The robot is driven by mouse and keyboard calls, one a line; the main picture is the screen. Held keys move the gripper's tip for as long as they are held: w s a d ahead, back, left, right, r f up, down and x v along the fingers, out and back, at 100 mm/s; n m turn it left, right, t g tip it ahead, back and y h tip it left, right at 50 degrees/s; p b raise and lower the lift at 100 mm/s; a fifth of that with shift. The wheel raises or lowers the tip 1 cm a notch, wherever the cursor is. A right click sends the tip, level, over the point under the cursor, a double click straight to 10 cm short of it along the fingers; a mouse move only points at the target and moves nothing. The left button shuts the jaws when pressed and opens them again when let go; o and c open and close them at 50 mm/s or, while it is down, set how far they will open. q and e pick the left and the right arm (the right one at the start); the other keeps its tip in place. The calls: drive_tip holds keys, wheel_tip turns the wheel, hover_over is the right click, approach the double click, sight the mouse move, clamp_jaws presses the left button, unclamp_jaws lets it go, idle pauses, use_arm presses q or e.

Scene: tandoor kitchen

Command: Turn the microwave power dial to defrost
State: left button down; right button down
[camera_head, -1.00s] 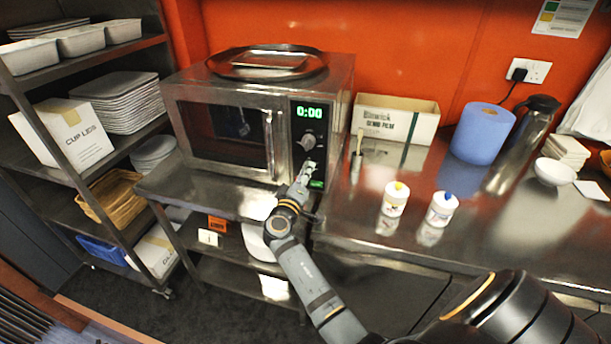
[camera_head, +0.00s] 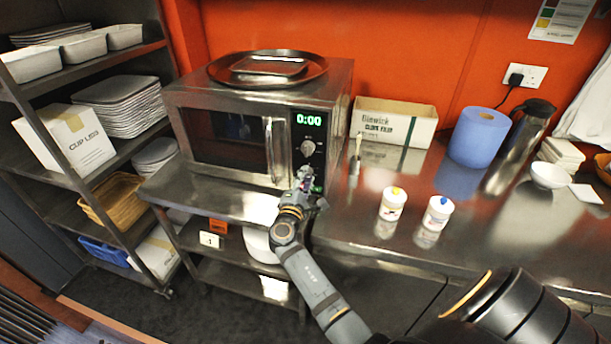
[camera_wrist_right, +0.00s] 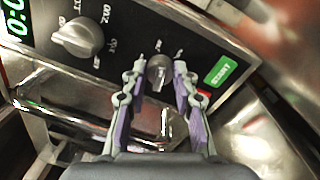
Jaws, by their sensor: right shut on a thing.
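The microwave (camera_head: 222,104) stands on the steel counter with its door shut and its green display reading 0:00. Its control panel has a large upper dial (camera_head: 308,148), which also shows in the wrist view (camera_wrist_right: 80,37). A smaller lower dial (camera_wrist_right: 158,74) sits below it, beside the green start button (camera_wrist_right: 221,72). My right gripper (camera_head: 306,176) is at the lower part of the panel and hides the lower dial in the head view. In the wrist view its fingers (camera_wrist_right: 158,80) flank the lower dial, shut on it. The dial markings are too blurred to read. My left gripper is out of view.
A round steel tray (camera_head: 266,70) lies on the microwave. A brush (camera_head: 356,155), two white tubs (camera_head: 392,204), a cardboard box (camera_head: 394,120) and a blue roll (camera_head: 478,138) stand to the right. A shelf rack (camera_head: 60,94) is at the left.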

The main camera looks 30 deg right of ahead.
drive_tip(key=shift+r+n+p, duration=0.1)
drive_tip(key=shift+n+p, duration=0.65)
drive_tip(key=shift+n, duration=0.95)
drive_tip(key=c, duration=1)
unclamp_jaws()
drive_tip(key=shift+c, duration=0.2)
